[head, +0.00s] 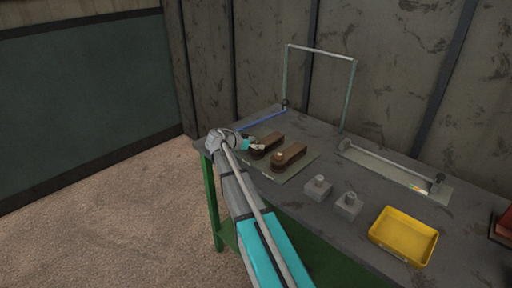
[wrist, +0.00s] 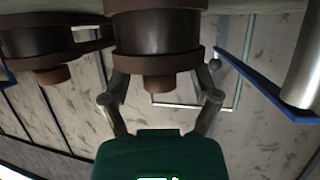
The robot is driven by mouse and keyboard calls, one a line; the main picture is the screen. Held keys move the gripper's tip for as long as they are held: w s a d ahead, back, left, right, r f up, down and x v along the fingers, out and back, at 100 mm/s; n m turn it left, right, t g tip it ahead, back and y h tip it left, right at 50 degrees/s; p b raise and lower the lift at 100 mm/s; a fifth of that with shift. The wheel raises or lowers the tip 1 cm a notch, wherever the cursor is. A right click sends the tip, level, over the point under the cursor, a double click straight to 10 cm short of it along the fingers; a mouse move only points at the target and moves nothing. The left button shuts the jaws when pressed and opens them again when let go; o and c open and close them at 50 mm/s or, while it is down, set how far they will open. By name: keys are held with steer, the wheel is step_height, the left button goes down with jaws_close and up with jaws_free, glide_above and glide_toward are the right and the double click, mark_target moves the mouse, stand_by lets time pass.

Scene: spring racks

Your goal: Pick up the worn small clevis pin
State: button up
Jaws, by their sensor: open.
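Two brown, rusty-looking clevis-like pieces lie side by side on a flat plate (head: 302,163) on the bench; one is the left piece (head: 267,143), the other the right piece (head: 288,158). A light pin head shows on top of the right piece. In the wrist view the near brown piece (wrist: 157,36) has a short brown pin end (wrist: 158,84) sticking out, between the fingers. My gripper (head: 258,147) is at the left piece and covers part of it. In the wrist view my gripper (wrist: 160,82) is open, a finger on each side. I cannot tell whether the fingers touch it.
Two grey blocks (head: 317,190) (head: 348,206) with light pegs stand in front of the plate. A yellow tray (head: 404,236) is at the right. A rod on a plate (head: 390,165), a thin upright frame (head: 354,92) and a blue bar (head: 262,119) stand behind.

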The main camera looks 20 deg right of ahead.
mark_target(256, 142)
jaws_close()
stand_by(0.5)
steer(key=shift+r, duration=0.15)
step_height(256, 142, up, 10)
steer(key=p, duration=1)
stand_by(0.7)
